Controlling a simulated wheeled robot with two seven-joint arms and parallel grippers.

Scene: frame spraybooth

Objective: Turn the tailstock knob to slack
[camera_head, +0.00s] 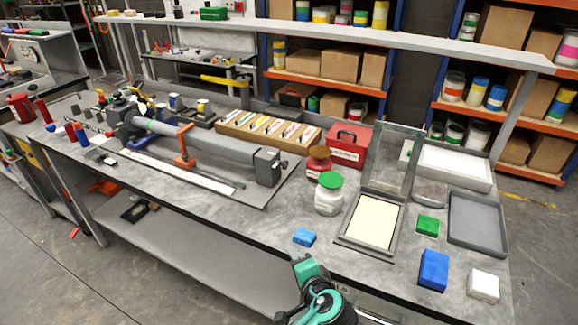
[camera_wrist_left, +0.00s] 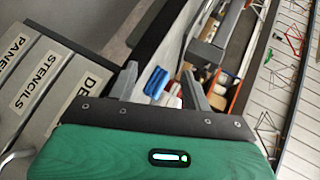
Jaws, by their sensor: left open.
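The tailstock (camera_head: 268,167) is a dark grey block at the right end of the bench fixture in the head view. A long grey tube (camera_head: 215,145) runs left from it to the headstock (camera_head: 125,117). The knob is too small to tell apart from the tailstock block. My left gripper (camera_head: 307,268) is low in the head view, in front of the bench edge and well apart from the tailstock. The tailstock does not show there. My right gripper is not in view.
A white jar with a green lid (camera_head: 329,193), a red-brown jar (camera_head: 319,160) and a red box (camera_head: 349,145) stand right of the tailstock. A blue block (camera_head: 304,237) lies near the front edge. Labelled drawers (camera_wrist_left: 45,80) show in the left wrist view.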

